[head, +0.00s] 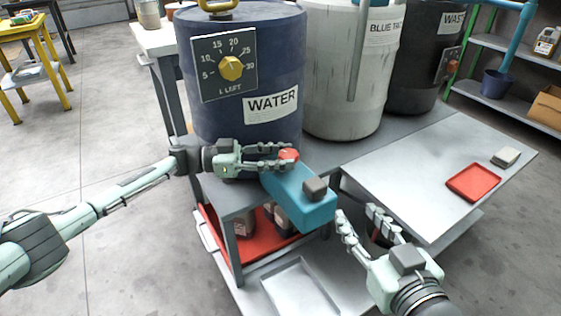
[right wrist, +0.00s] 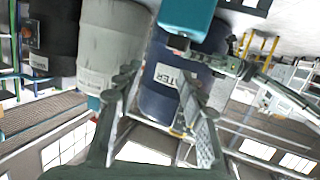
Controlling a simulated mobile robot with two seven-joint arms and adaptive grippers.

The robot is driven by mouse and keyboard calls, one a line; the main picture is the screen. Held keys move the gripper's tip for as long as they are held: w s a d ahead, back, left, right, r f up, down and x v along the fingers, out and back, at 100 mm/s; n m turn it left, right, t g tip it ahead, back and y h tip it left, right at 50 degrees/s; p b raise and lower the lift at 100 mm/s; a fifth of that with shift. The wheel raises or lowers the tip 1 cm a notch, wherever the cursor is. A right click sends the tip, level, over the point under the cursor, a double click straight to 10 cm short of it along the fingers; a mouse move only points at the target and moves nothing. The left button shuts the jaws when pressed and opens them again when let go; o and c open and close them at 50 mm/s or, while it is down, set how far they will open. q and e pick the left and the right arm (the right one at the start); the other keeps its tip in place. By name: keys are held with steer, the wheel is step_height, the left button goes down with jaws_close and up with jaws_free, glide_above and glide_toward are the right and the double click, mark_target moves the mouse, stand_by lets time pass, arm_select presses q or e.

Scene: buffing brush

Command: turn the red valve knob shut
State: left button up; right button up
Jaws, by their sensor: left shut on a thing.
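The red valve knob (head: 289,154) sits at the far end of a teal block-shaped body (head: 303,203), at the front of the blue WATER drum (head: 205,115). My left gripper (head: 284,156) reaches in from the left and is shut on the red knob, its fingers partly hiding it. A grey knob (head: 315,189) stands on the near end of the teal body. My right gripper (head: 358,212) is open and empty, just right of and below the teal body's near end. The right wrist view shows its spread fingers (right wrist: 160,82), with the teal body (right wrist: 186,18) above.
The WATER drum carries a dial with a yellow knob (head: 231,68). A white BLUE drum (head: 345,90) and a dark WASTE drum (head: 415,75) stand to its right. A red tray (head: 473,182) and a grey block (head: 505,156) lie on the otherwise clear right tabletop. A red bin (head: 228,247) is below.

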mark_target(282, 153)
arm_select(q)
steer(key=shift+d+r+g, duration=0.1)
steer(key=shift+d+g, duration=0.05)
steer(key=shift+g, duration=0.15)
arm_select(e)
steer(key=shift+t+y, duration=0.6)
steer(key=shift+t, duration=0.3)
steer(key=shift+a+r, duration=0.5)
steer(key=shift+r, duration=0.4)
steer(key=shift+a+r, duration=0.45)
steer(key=shift+r, duration=0.45)
arm_select(q)
steer(key=o, duration=0.9)
arm_select(e)
steer(key=shift+w+d, duration=0.1)
arm_select(q)
step_height(282, 153, up, 10)
steer(key=shift+f, duration=0.1)
